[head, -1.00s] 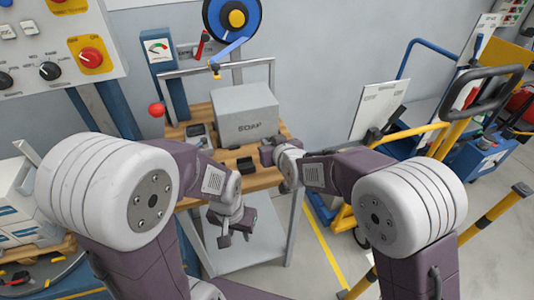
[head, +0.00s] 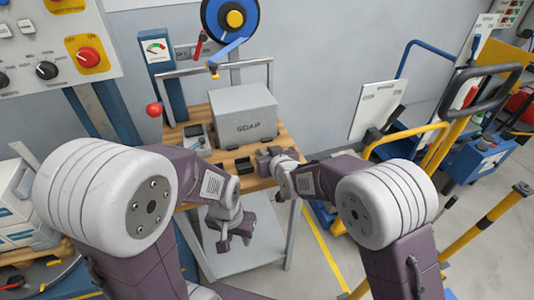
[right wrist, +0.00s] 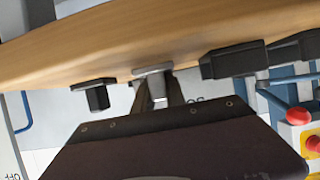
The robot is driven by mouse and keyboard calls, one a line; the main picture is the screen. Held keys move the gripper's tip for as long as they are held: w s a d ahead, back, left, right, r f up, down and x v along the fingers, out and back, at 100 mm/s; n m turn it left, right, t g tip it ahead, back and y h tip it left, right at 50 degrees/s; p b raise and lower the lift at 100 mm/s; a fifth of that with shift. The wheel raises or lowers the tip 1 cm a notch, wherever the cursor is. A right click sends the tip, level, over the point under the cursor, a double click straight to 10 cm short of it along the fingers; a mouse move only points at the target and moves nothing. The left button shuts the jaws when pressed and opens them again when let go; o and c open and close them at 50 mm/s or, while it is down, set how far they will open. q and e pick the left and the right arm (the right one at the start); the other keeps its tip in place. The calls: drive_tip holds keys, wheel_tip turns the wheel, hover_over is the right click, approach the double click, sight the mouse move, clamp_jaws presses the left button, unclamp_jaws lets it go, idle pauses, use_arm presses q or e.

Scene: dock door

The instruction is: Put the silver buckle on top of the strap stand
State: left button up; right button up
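In the right wrist view a small silver-grey piece (right wrist: 152,70), which looks like the buckle, sits against the wooden bench top at the tips of my right gripper (right wrist: 158,84). A gap shows between the fingers behind the tips; whether they are shut on the piece is unclear. In the head view my right gripper (head: 268,158) is low over the bench's front right. I cannot make out the buckle there. The blue reel (head: 233,19) on a post behind the bench may belong to the strap stand. My left gripper (head: 236,232) hangs in front of the bench; its finger gap is unclear.
A grey SOAP box (head: 243,118) stands on the wooden bench (head: 200,184). A dark block (head: 244,165) sits left of my right gripper, with a grey device (head: 196,139) farther left. A metal frame (head: 215,69) rises behind. A yellow-and-blue cart stands right.

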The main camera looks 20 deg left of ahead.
drive_tip(key=o, duration=0.4)
drive_tip(key=shift+s+f, duration=0.15)
drive_tip(key=shift+f, duration=0.3)
drive_tip(key=shift+r+p, duration=0.3)
drive_tip(key=shift+p, duration=0.1)
drive_tip(key=shift+s+d+r, duration=0.15)
drive_tip(key=shift+d, duration=0.05)
drive_tip(key=v, duration=0.5)
drive_tip(key=p+v, duration=0.1)
drive_tip(key=v, duration=0.5)
drive_tip(key=shift+s+d+r, duration=0.1)
drive_tip(key=shift+r, duration=0.25)
